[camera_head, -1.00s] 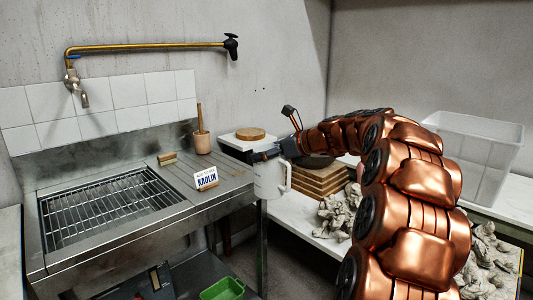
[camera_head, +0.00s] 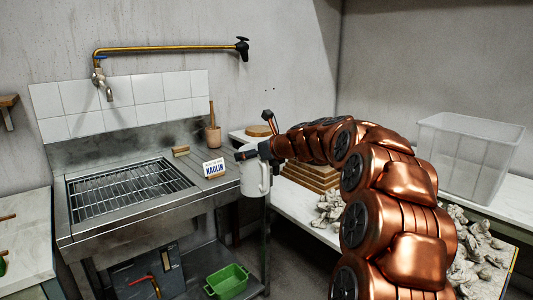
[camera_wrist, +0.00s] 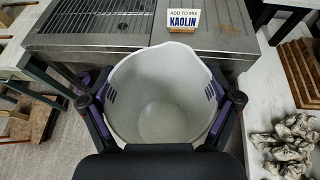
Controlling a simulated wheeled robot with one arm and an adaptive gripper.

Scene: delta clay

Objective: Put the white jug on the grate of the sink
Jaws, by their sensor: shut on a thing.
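The white jug (camera_head: 254,180) hangs upright in the air, just off the right front corner of the sink unit. My gripper (camera_head: 258,152) is shut on its rim. In the wrist view the empty inside of the jug (camera_wrist: 163,100) faces the camera, with a finger on each side of it. The jug's handle shows on its right side in the head view. The sink's wire grate (camera_head: 130,188) lies to the left of the jug, over the basin. It also shows at the top of the wrist view (camera_wrist: 95,20), with nothing on it.
A KAOLIN sign (camera_head: 214,168) stands on the sink's ribbed drainboard, between jug and grate. A wooden mortar (camera_head: 213,134) and a small brush (camera_head: 181,151) stand behind. A brass tap (camera_head: 104,82) overhangs the basin. Stacked boards (camera_head: 312,178) and clay lumps (camera_head: 328,208) lie right.

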